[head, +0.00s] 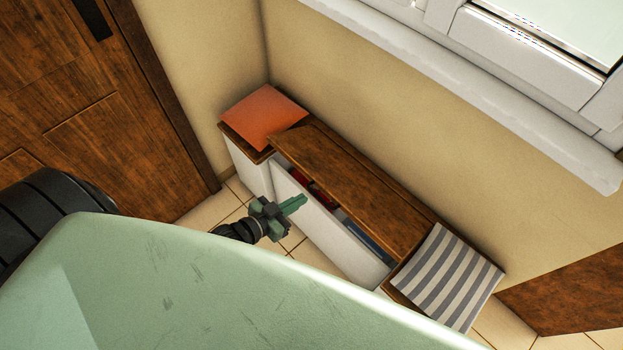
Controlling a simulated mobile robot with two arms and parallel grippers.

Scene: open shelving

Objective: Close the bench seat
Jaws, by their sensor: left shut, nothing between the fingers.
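The bench is a long white box with a brown wooden seat (357,192) along the wall below the window. The seat lid is tilted up, with a gap along its front edge above the white front panel (330,232). Red and blue items show inside through the gap. My left gripper (296,203) is shut and empty, in front of the bench's front panel near the open gap. I cannot tell whether it touches the bench. My right gripper is not in view.
An orange cushion (263,115) lies on the bench's left end section and a striped grey and white cushion (447,277) on its right end. A wooden door (85,90) stands at the left. Tiled floor (215,209) shows between door and bench.

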